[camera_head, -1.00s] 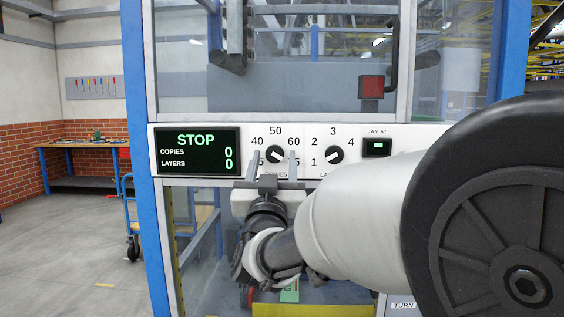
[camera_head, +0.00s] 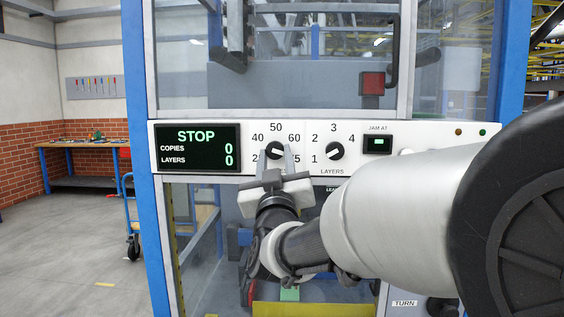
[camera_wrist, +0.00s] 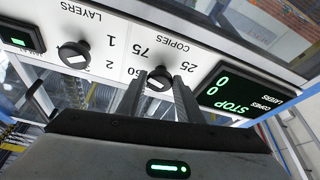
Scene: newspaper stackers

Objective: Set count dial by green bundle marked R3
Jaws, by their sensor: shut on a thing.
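The COPIES dial (camera_head: 275,149) is a black knob with a white mark on the white panel, ringed by the numbers 25, 40, 50, 60 and 75. My gripper (camera_head: 278,161) has its two grey fingers on either side of this knob, shut on it. In the wrist view, upside down, the fingers (camera_wrist: 160,98) straddle the knob (camera_wrist: 159,79). The exact number its mark points to is hard to tell. A small green thing (camera_head: 289,294) shows low behind my arm; no R3 mark is readable on it.
The display (camera_head: 197,149) reads STOP, COPIES 0, LAYERS 0. The LAYERS dial (camera_head: 334,151) sits close to the right of the gripper. A lit JAM AT window (camera_head: 377,145) is further right. A blue post (camera_head: 141,160) edges the machine.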

